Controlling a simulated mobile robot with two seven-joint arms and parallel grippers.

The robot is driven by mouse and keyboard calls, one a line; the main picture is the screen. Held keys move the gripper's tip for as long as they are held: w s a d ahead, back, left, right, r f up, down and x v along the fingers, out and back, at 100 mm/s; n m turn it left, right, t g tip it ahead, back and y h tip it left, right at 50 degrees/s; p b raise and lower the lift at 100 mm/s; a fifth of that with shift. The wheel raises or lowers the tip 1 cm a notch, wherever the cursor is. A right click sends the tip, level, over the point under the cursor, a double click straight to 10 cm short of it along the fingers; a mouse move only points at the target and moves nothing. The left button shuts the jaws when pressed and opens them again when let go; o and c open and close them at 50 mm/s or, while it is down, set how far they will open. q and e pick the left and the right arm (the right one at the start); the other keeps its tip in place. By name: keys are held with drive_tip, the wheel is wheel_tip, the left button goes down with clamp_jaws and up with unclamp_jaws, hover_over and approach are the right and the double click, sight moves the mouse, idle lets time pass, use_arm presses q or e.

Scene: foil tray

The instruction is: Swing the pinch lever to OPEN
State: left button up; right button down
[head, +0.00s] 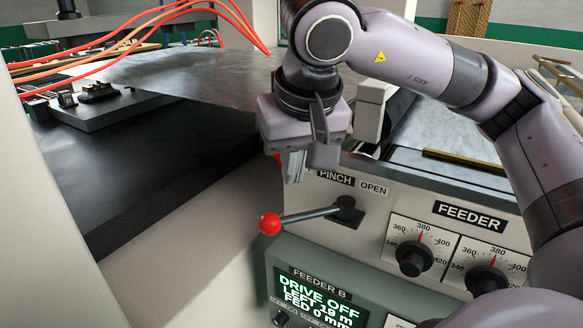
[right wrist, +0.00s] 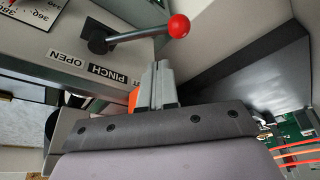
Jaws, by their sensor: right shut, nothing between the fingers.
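The pinch lever (head: 308,215) is a dark rod with a red ball knob (head: 270,223) on a black pivot of the feeder panel. It points left, away from the OPEN label (head: 374,188). The PINCH label (head: 336,177) is above it, partly covered by my right gripper. My right gripper (head: 293,172) points down above the rod, shut and empty. In the right wrist view the shut fingers (right wrist: 158,84) are near the lever (right wrist: 140,35) and its red ball (right wrist: 179,26), with a visible gap. My left gripper is not in view.
The feeder panel has dials (head: 411,262) to the right of the lever and a lit display (head: 317,296) below, reading DRIVE OFF. A metal sheet (head: 190,75) lies behind. Orange hoses (head: 130,38) cross the upper left. Space left of the red ball is free.

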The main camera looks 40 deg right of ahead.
sight(307, 215)
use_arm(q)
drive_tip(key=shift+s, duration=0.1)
use_arm(e)
drive_tip(key=x, duration=0.8)
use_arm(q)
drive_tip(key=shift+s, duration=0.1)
